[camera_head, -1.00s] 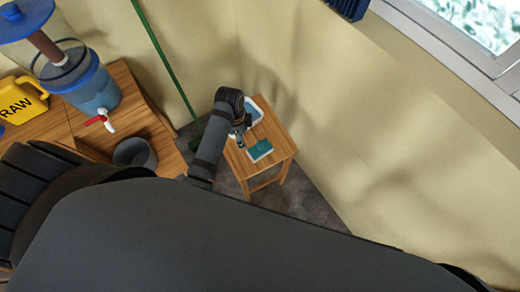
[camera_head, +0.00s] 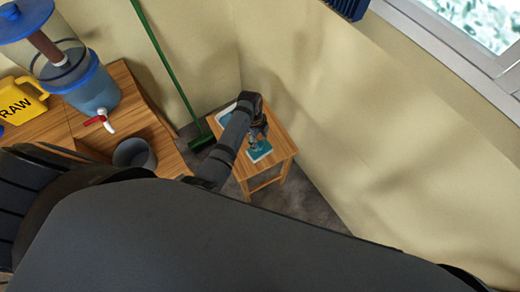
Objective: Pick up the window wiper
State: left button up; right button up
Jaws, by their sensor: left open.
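A small flat teal item (camera_head: 262,154) with a pale edge lies on a small wooden stool (camera_head: 279,141) in the corner. It is the likeliest window wiper, but it is too small to tell for sure. My left gripper (camera_head: 254,143) is open and points down just over the teal item, hiding part of it. I cannot tell whether they touch. A white and blue tray (camera_head: 225,115) on the stool is partly hidden behind my left arm. My right gripper is not in view.
A long green pole with a dark green head (camera_head: 201,142) leans in the corner left of the stool. Walls close in behind and right.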

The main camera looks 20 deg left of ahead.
aim_at(260, 143)
pick_arm(q)
notch_tip(260, 143, down, 4)
jog(key=shift+d+f, duration=0.1)
jog(key=shift+d, duration=0.05)
jog(key=shift+s, duration=0.1)
jog(key=shift+c, duration=0.3)
grip_shut()
